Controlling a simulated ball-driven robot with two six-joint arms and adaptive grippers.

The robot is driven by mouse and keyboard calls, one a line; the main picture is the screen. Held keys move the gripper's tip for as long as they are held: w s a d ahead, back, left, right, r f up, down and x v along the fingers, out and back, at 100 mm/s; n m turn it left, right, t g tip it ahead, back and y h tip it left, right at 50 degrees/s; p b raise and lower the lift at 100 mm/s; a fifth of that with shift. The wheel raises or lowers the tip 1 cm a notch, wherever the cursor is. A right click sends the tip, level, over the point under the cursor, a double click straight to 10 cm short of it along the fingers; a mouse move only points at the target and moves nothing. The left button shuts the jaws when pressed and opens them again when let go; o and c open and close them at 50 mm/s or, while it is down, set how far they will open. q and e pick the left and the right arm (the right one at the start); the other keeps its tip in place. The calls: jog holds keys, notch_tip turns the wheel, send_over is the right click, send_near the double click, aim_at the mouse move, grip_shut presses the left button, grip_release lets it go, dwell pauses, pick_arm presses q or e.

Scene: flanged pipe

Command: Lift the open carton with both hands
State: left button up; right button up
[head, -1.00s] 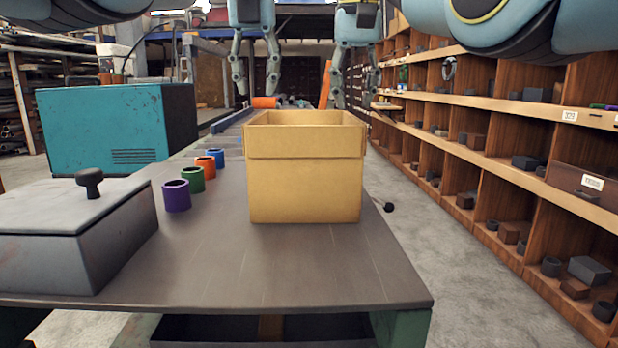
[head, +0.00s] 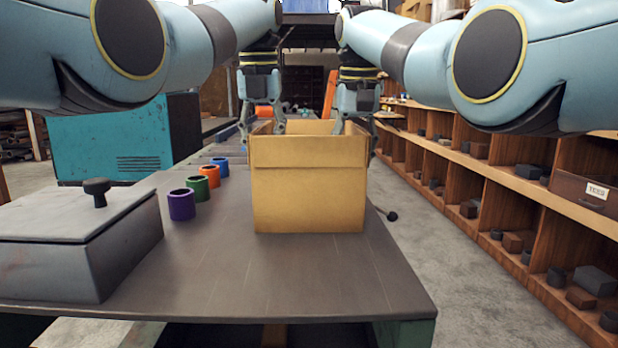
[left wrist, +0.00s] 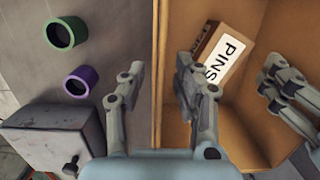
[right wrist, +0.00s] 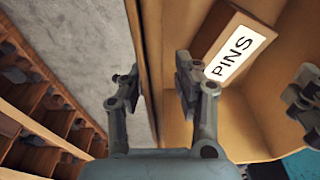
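The open carton (head: 308,190) is tan cardboard and stands upright on the grey bench. A small brown box labelled PINS lies inside it, seen in the left wrist view (left wrist: 222,58) and right wrist view (right wrist: 232,45). My left gripper (head: 261,122) is open at the carton's left wall; the left wrist view shows one finger outside the wall and one inside, apart from it. My right gripper (head: 356,128) is open and straddles the right wall the same way, with gaps showing in the right wrist view. The outer fingers' lower parts are partly hidden in the head view.
A grey lidded box (head: 80,240) and purple (head: 181,204), green (head: 197,188), orange and blue rings stand left of the carton. A teal machine (head: 110,142) is behind them. Wooden shelving (head: 500,200) lines the right. The bench front is clear.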

jog(key=shift+f, duration=0.5)
pick_arm(q)
jog(key=shift+f, duration=0.55)
grip_shut()
pick_arm(e)
grip_shut()
pick_arm(q)
jog(key=shift+w+r, duration=0.1)
pick_arm(e)
jog(key=shift+w, duration=0.1)
